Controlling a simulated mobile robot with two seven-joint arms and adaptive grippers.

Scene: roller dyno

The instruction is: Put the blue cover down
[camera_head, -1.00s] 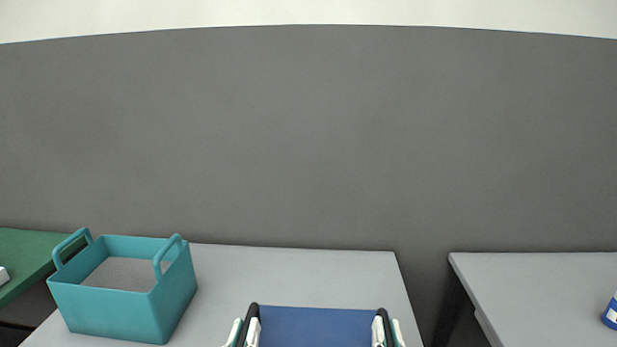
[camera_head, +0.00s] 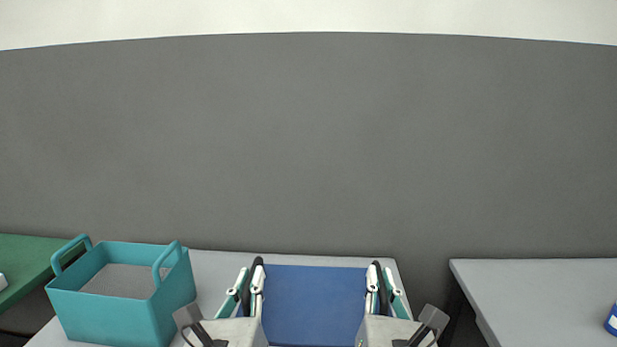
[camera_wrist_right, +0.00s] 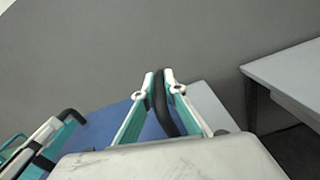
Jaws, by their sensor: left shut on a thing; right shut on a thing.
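The blue cover (camera_head: 314,305) is a flat blue panel with dark handles on its left and right sides, in the bottom middle of the head view. My left gripper (camera_head: 255,272) is shut on its left handle. My right gripper (camera_head: 378,274) is shut on its right handle. In the right wrist view the right gripper (camera_wrist_right: 160,80) closes around a black handle (camera_wrist_right: 163,105), with the blue cover (camera_wrist_right: 103,128) to the left. The cover is over the grey table (camera_head: 225,264); I cannot tell whether it touches the top. Its near edge is out of view.
A teal bin (camera_head: 118,313) with two handles stands on the table to the left of my left gripper. A green surface (camera_head: 25,262) is at the far left. Another grey table (camera_head: 540,290) stands to the right across a gap, with a blue item (camera_head: 612,318) at its edge.

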